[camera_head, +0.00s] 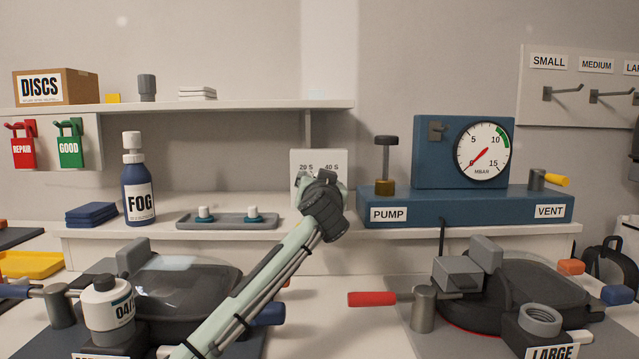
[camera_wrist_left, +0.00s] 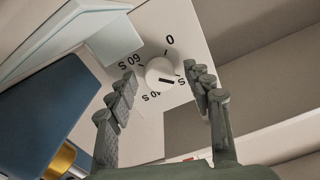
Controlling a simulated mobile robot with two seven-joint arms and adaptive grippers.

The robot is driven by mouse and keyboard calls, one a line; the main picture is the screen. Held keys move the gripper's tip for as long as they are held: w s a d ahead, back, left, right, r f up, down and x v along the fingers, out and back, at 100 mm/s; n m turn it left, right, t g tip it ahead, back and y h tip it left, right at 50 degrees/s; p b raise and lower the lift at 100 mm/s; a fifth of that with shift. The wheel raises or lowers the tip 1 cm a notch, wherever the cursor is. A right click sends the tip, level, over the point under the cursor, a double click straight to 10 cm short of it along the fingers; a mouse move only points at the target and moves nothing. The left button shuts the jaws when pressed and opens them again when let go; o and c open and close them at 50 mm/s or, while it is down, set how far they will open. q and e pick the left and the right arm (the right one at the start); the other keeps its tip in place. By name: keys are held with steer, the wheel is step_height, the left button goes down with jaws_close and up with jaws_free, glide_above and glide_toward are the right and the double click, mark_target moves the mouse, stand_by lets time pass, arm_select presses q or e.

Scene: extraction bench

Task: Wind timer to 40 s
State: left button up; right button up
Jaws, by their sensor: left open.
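In the left wrist view the timer face (camera_wrist_left: 190,28) shows 0, 60 S and 40 S marks, partly covered by the fingers. Its round white knob (camera_wrist_left: 158,68) has a dark mark on its lower-right side; I cannot tell exactly which number it points at. My left gripper (camera_wrist_left: 160,77) is open, its fingers on either side of the knob, with gaps showing. My right gripper is not in view.
The blue pump unit (camera_head: 465,204) with its gauge (camera_head: 483,151) stands right of the timer. A grey tray (camera_head: 228,223) and the FOG bottle (camera_head: 139,190) are left. The shelf edge (camera_head: 330,231) and two dark lidded chambers lie below.

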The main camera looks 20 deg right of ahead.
arm_select(q)
steer(key=c, duration=1.1)
steer(key=shift+c, duration=0.2)
stand_by(0.4)
steer(key=o, duration=1.1)
steer(key=shift+o, duration=0.2)
steer(key=v, duration=1.2)
